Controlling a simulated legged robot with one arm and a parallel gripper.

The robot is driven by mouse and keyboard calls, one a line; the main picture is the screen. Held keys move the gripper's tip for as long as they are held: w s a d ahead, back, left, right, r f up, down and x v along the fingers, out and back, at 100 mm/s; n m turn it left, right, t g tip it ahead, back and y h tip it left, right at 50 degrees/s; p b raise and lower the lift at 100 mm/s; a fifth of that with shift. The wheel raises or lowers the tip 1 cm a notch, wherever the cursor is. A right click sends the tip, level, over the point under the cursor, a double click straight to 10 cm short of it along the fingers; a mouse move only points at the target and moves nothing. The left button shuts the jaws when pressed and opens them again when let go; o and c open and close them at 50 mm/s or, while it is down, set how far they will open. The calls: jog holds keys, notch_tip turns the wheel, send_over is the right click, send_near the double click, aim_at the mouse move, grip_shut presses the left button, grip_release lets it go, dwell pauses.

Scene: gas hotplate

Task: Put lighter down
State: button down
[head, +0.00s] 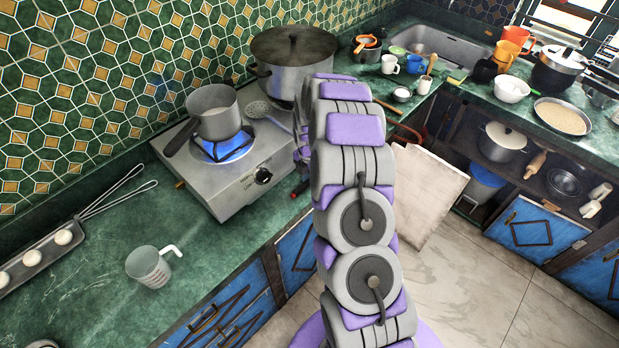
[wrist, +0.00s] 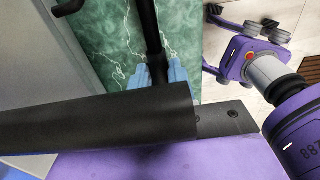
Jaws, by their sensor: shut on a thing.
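In the wrist view my gripper (wrist: 159,78) shows its light-blue fingertips, shut around a thin black rod. This rod appears to be the lighter (wrist: 149,32), reaching up the picture over the green counter (wrist: 195,50). Whether the lighter touches the counter cannot be told.
The gas hotplate (head: 235,182) has a blue flame lit under a saucepan (head: 214,112). A large lidded pot (head: 293,62) and a skimmer (head: 262,110) are behind. A measuring cup (head: 149,268) stands on the left counter, with bare counter between it and the hotplate.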

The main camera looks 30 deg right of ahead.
jog(key=c, duration=0.9)
grip_release()
jog(key=shift+c, duration=0.2)
jog(key=shift+r, duration=0.1)
